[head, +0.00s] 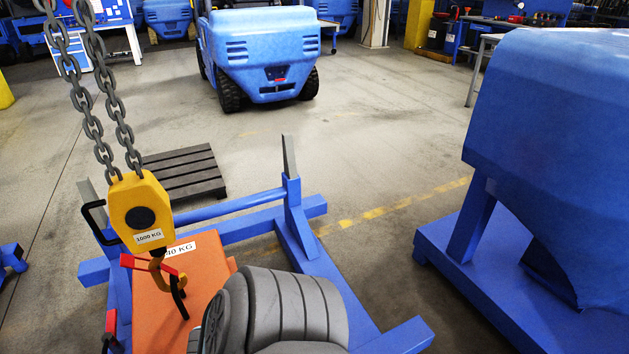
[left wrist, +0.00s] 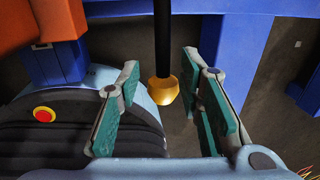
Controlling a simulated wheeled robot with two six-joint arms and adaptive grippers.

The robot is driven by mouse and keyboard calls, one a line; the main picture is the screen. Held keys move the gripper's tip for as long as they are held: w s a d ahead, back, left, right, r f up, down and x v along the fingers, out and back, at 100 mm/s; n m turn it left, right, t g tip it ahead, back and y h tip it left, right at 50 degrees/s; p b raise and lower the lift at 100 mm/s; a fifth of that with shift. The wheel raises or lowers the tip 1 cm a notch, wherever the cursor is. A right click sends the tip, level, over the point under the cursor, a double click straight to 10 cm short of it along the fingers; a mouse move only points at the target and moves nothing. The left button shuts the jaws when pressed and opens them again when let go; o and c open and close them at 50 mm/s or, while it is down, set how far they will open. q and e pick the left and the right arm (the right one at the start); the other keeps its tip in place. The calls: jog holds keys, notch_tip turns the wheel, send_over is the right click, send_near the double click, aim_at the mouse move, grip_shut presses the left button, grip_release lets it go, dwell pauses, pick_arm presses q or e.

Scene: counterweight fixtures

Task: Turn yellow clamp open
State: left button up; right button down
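In the left wrist view a yellow rounded tip (left wrist: 163,90) sits at the end of a dark rod. It lies between the green-padded fingers of my left gripper (left wrist: 162,115), with a gap on both sides. The gripper is open. I cannot tell from this view whether the tip belongs to the clamp. In the head view my left gripper is not visible; the grey ribbed part at the bottom hides some of the frame. My right gripper is in neither view.
A yellow hoist block (head: 141,212) hangs on chains over an orange counterweight (head: 190,270) on a blue frame (head: 310,260). A blue machine body (head: 560,120) stands right on its own frame. A dark pallet (head: 184,172) and a blue forklift (head: 260,55) are behind. Open floor lies between.

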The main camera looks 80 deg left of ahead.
pick_arm(q)
notch_tip(320, 180, up, 10)
jog(key=s, duration=0.2)
jog(key=shift+d, duration=0.25)
jog(key=shift+r, duration=0.1)
